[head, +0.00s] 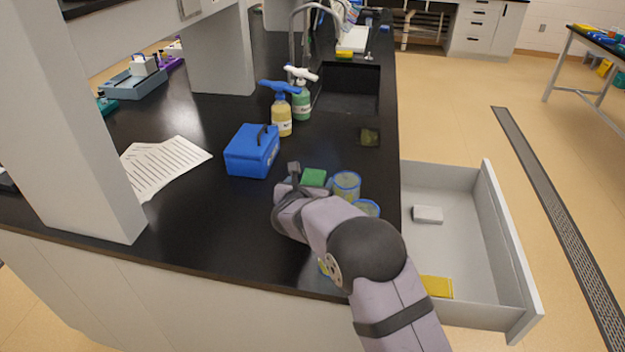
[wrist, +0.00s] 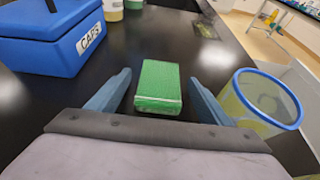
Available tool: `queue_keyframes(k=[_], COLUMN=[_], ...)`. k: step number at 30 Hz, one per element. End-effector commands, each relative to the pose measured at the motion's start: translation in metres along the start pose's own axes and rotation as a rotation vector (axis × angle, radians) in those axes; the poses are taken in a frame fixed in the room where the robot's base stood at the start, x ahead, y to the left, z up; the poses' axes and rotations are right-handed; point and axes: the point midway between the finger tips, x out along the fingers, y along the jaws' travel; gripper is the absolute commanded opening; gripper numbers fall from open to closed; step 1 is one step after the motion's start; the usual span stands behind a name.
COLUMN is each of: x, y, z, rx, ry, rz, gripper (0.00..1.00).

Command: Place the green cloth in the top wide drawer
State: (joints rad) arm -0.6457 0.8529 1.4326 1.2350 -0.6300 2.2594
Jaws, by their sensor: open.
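The green cloth (head: 314,177), a small folded block, lies on the black bench top; it also shows in the wrist view (wrist: 158,86). My gripper (wrist: 160,85) is open, with one blue-grey finger on each side of the cloth and gaps between. In the head view the gripper (head: 294,172) is just left of the cloth, partly hidden by my arm. A wide drawer (head: 470,262) stands pulled out at the right of the bench. It holds a white block (head: 428,214) and a yellow item (head: 437,286).
A blue box (head: 252,150) labelled "CAPS" (wrist: 50,35) stands left of the cloth. Blue-rimmed clear beakers (head: 346,184) stand close on its right. Spray bottles (head: 282,117), a sink (head: 347,88) and a dark green flat piece (head: 369,137) lie farther back. Papers (head: 165,165) lie left.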

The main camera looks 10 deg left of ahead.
Motion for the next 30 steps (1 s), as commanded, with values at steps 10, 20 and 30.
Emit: queue_keyframes(k=[10,20,30], x=[0.002,0.002,-0.007], y=[0.0,0.0,0.001], z=[0.0,0.0,0.021], rx=[0.0,0.0,0.003], ry=[0.0,-0.001,-0.004], rz=[0.001,0.001,0.002], gripper=[0.58,0.29,0.29])
